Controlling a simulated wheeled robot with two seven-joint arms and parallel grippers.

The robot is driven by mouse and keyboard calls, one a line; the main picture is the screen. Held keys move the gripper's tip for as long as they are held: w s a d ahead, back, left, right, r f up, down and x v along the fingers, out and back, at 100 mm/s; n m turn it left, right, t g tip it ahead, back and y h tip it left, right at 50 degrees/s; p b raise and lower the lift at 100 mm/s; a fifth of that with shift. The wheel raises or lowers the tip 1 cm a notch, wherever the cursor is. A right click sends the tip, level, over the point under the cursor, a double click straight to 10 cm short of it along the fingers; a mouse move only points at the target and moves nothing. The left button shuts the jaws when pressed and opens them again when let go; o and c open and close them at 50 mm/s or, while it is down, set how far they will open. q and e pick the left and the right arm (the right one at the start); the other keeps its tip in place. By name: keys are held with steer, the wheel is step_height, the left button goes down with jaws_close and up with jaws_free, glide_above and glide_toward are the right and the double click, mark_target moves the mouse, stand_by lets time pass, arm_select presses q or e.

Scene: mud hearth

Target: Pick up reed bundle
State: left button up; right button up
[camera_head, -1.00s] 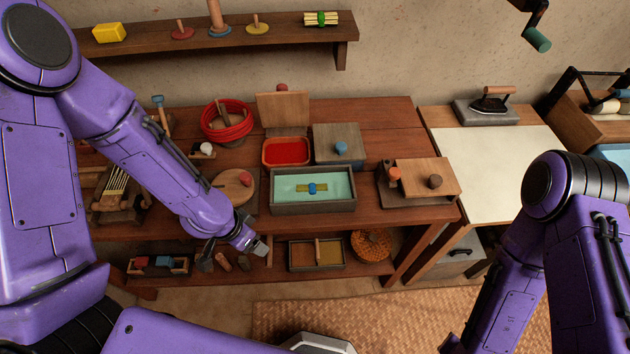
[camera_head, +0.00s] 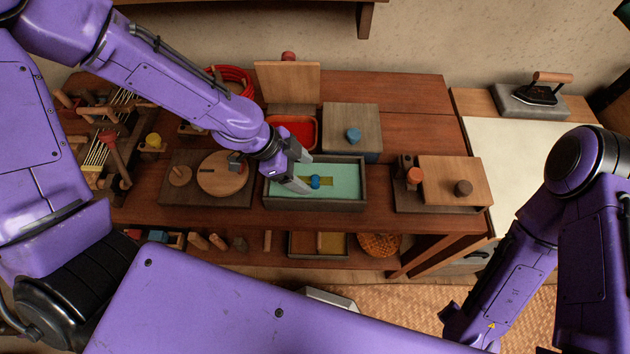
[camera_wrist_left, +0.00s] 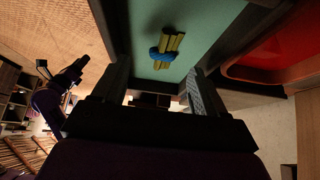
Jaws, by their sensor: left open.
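The reed bundle (camera_head: 326,181) is a short bunch of yellow-green reeds with a blue tie around its middle. It lies in the teal inside of a grey rectangular tray (camera_head: 315,204) on the bench. My left gripper (camera_head: 303,172) is open over the left part of the tray, its fingertips just left of the bundle. In the left wrist view the bundle (camera_wrist_left: 174,43) shows beyond and between the two open fingers, apart from them. My right arm shows at the right, but its gripper is not visible.
A red tray (camera_head: 304,131) and a wooden box with a blue knob (camera_head: 353,135) stand behind the grey tray. A round wooden disc (camera_head: 222,174) is at left. A wooden board with a dark knob (camera_head: 455,181) is at right. A lower shelf holds small items.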

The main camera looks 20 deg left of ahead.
mark_target(315, 180)
arm_select(q)
steer(key=x, duration=0.5)
steer(key=shift+w+d+f, duration=0.15)
steer(key=shift+w+f, duration=0.05)
steer(key=shift+f, duration=0.05)
steer(key=c, duration=1.1)
steer(key=shift+o, duration=0.2)
